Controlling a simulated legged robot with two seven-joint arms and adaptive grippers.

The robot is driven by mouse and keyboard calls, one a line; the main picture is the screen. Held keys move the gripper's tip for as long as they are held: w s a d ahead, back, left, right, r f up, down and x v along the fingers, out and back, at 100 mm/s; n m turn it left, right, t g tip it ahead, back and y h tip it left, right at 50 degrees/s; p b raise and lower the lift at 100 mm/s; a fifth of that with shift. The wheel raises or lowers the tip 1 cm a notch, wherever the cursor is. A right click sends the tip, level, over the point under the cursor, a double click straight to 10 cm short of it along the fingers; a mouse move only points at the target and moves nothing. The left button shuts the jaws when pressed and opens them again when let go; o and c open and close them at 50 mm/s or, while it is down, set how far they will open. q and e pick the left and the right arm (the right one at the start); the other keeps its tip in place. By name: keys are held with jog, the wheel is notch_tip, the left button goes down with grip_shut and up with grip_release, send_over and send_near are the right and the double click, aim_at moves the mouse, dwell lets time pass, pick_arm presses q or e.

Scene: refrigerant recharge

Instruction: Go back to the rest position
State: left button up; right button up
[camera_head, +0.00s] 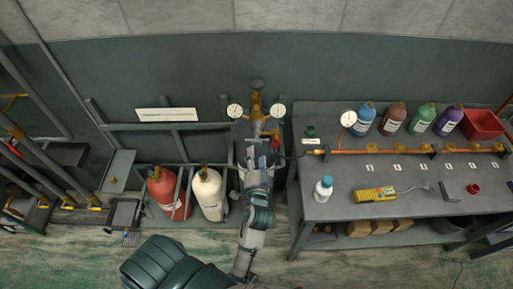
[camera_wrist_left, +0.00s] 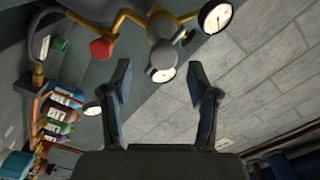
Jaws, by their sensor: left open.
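My left arm reaches up from the bottom middle of the head view to a brass gauge manifold (camera_head: 257,112). The manifold has a white dial on each side and a red knob. My left gripper (camera_wrist_left: 160,88) is open, its two dark fingers apart with nothing between them. In the wrist view a grey round knob (camera_wrist_left: 162,60) of the manifold shows beyond the fingertips, between them. A red knob (camera_wrist_left: 101,48) is left of the fingers, and a white gauge (camera_wrist_left: 214,17) is up to the right. In the head view my arm hides part of the fixture. My right gripper is not seen.
A red cylinder (camera_head: 167,195) and a white cylinder (camera_head: 207,192) stand left of my arm. Floor is open at lower left.

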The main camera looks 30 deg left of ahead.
pick_arm(q)
jog(key=shift+v, duration=1)
jog(key=shift+w, duration=0.1)
jog(key=w+d+f+m+g+h, duration=0.1)
jog(key=w+d+f+h, duration=0.2)
jog(key=f, duration=0.6)
jog(key=d+f+m+h, duration=0.1)
jog(key=d+f+h, duration=0.3)
jog(key=f, duration=0.5)
jog(key=s+d+f+g+h, duration=0.1)
jog(key=s+d+f+g, duration=0.15)
jog(key=f, duration=0.75)
jog(key=s+d+f+g+h, duration=0.1)
jog(key=s+d+f, duration=0.25)
jog(key=f, duration=0.65)
jog(key=s+f+g+h, duration=0.1)
jog(key=s+f+g, duration=0.4)
jog(key=s+f, duration=0.95)
jog(key=s+a+f+n+g, duration=0.1)
jog(key=s+a+f, duration=0.2)
jog(key=s, duration=0.4)
jog(key=s+a+f+n+g, duration=0.2)
jog(key=s+a+f, duration=0.2)
jog(key=s, duration=0.4)
jog(key=s+a+f+n+g, duration=0.1)
jog(key=s+a+f, duration=0.2)
jog(key=s+f, duration=0.2)
jog(key=s, duration=0.2)
jog(key=shift+s+a+g, duration=0.3)
jog(key=shift+a+g, duration=0.05)
